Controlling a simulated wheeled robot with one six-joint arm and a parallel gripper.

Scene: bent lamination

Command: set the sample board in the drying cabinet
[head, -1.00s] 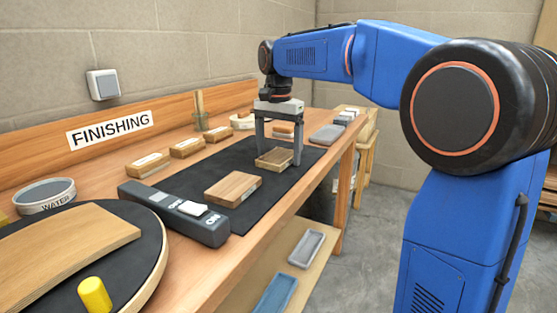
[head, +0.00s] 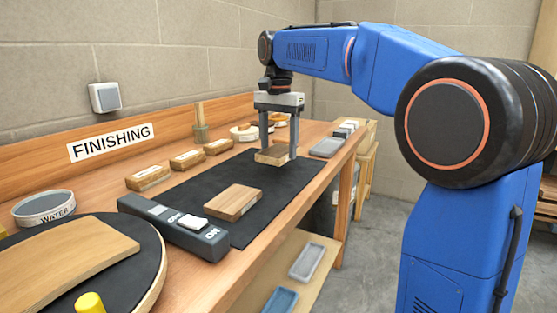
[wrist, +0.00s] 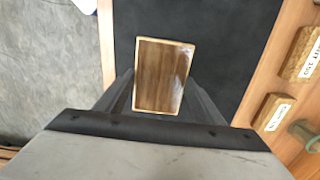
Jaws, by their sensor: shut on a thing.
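A small wooden board (head: 270,156) with a glossy brown top is between the two fingers of my gripper (head: 278,153), just above the far part of the black mat. The wrist view shows this board (wrist: 163,76) from above, with its paler edges and a shiny patch on its top. My gripper is shut on it. A second wooden board (head: 233,202) with a striped top lies flat on the mat nearer the camera. I cannot make out a drying cabinet in either view.
The black mat (head: 185,199) lies on the workbench. A dark grey bar (head: 165,224) and labelled wooden blocks (head: 187,160) border it. A round turntable (head: 148,262) and a water bowl (head: 45,206) stand near left. A grey tray (head: 326,147) lies beyond the mat.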

